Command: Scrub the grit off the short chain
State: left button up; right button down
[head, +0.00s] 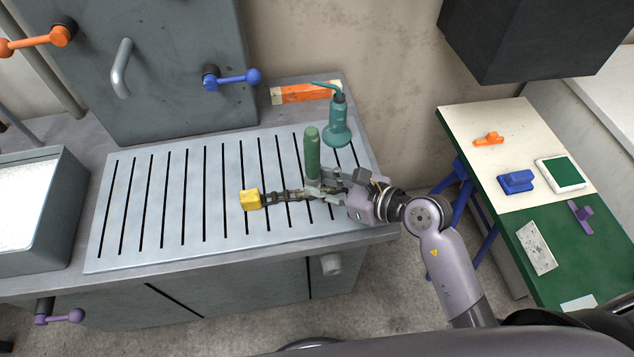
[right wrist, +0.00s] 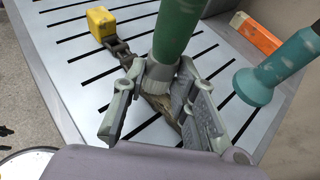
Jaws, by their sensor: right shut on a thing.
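The short chain (head: 279,196) lies on the slotted metal worktop, with a yellow block (head: 250,200) at its left end. Its dark links also show in the right wrist view (right wrist: 122,52), running beneath the tool. My right gripper (head: 322,186) is shut on an upright tool with a green handle (head: 312,155), over the chain's right part. In the right wrist view the green handle (right wrist: 176,28) rises from a grey collar between the fingers (right wrist: 160,95). The tool's lower end and the chain's right end are mostly hidden by the fingers. My left gripper is out of view.
A teal oil can (head: 337,128) stands behind the gripper, near an orange strip (head: 305,93). A grey bin (head: 45,215) is at the left. A side table (head: 520,150) at the right holds small coloured items. The slotted worktop (head: 165,200) is clear left of the yellow block.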

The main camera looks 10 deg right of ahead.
jog(key=shift+d+f, duration=0.1)
jog(key=shift+d, duration=1.35)
jog(key=shift+w+d+b, duration=0.1)
jog(key=shift+d+b, duration=0.5)
jog(key=shift+d, duration=1.5)
jog(key=shift+a, duration=0.2)
